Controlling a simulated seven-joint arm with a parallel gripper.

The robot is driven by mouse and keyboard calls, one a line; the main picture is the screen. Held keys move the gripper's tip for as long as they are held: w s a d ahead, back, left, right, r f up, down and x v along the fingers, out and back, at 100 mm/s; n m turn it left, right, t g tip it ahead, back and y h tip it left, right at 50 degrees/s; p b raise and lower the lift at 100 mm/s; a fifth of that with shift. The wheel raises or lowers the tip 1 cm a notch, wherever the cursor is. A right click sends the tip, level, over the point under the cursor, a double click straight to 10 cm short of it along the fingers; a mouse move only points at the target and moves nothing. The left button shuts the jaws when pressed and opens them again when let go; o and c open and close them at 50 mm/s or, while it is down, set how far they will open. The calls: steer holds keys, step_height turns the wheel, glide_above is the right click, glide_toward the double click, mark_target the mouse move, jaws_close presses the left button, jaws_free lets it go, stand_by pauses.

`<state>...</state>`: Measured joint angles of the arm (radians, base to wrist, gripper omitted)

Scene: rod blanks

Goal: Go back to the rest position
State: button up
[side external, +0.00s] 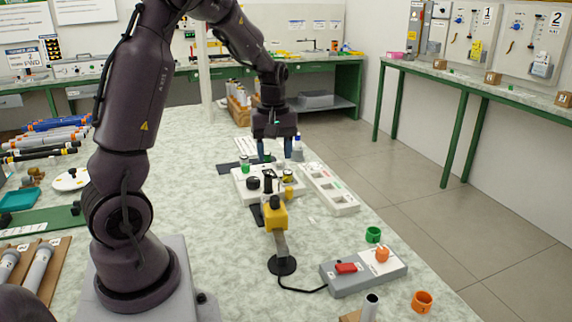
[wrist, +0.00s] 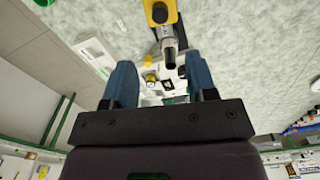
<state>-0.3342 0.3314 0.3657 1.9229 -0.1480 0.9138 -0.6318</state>
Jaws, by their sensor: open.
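My gripper (side external: 277,148) hangs over the far part of the table, above a white fixture block (side external: 240,184) with black, yellow and green parts on it. In the wrist view its two blue fingers (wrist: 161,85) stand wide apart with nothing between them, so it is open and empty. The fixture shows beyond the fingers. A yellow-headed device on a post (side external: 276,214) stands nearer the base; its yellow body also shows at the top of the wrist view (wrist: 160,12). Whether the fingertips clear the fixture's parts is hard to tell in the side view.
A white tray (side external: 346,203) lies right of the fixture. A grey control box (side external: 345,279) with a red switch, a green ring (side external: 373,235) and an orange ring (side external: 422,301) are near the front edge. Rods (side external: 50,140) lie at left.

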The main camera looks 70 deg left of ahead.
steer(key=s+d+r+m+t, duration=0.2)
steer(key=s+d+r+m, duration=0.1)
steer(key=d, duration=0.4)
steer(key=s+d+r+m+t, duration=0.1)
steer(key=s+d+r+m, duration=0.2)
steer(key=d+r+m, duration=0.2)
steer(key=s+d+r+m+t, duration=0.2)
steer(key=s+d+r+m, duration=0.2)
steer(key=d+m, duration=0.4)
steer(key=shift+d+t, duration=0.3)
steer(key=shift+d, duration=0.85)
